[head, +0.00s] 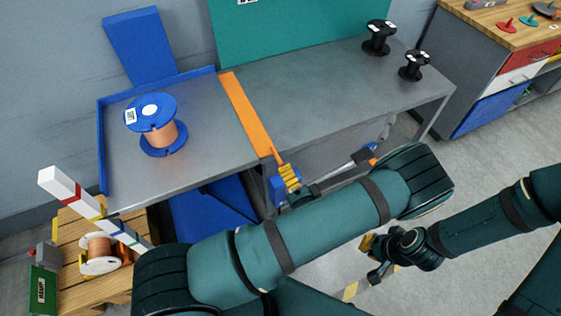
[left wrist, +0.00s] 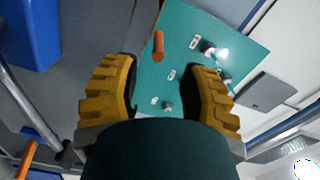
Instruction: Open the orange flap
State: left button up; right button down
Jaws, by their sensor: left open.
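The orange flap (head: 247,115) shows in the head view as a long narrow strip lying across the grey table top, from near the teal panel to the front edge. My left gripper (head: 287,178) is just below the flap's front end, partly hidden by my arm. I cannot tell whether it touches the flap. In the left wrist view its yellow fingers (left wrist: 160,95) are apart with nothing held between them. A short orange piece (left wrist: 158,45) shows beyond them; I cannot tell if it is the flap. My right gripper (head: 370,248) hangs lower right, away from the table; its fingers are unclear.
A blue spool with copper wire (head: 165,133) stands on the table (head: 200,90), left of the flap. Two black spools (head: 414,66) stand at the back right. A striped post (head: 75,195) and wooden stand (head: 70,225) are lower left. Table space right of the flap is clear.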

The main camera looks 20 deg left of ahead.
pick_arm(q)
jog(key=v, duration=0.5)
jog(key=shift+f, duration=0.1)
dwell(0.4)
notch_tip(320, 180, down, 9)
jog(key=d+n+g+h, duration=0.2)
jog(key=n+g+h, duration=0.35)
jog(key=h, duration=0.45)
jog(key=s+d+r+n+g+h, duration=0.1)
jog(key=s+d+r+g+h, duration=0.1)
jog(key=s+r+g+h, duration=0.2)
jog(key=s+r+h, duration=0.1)
jog(key=s+h, duration=0.1)
jog(key=h, duration=0.1)
jog(key=shift+h, duration=0.4)
jog(key=shift+n, duration=0.25)
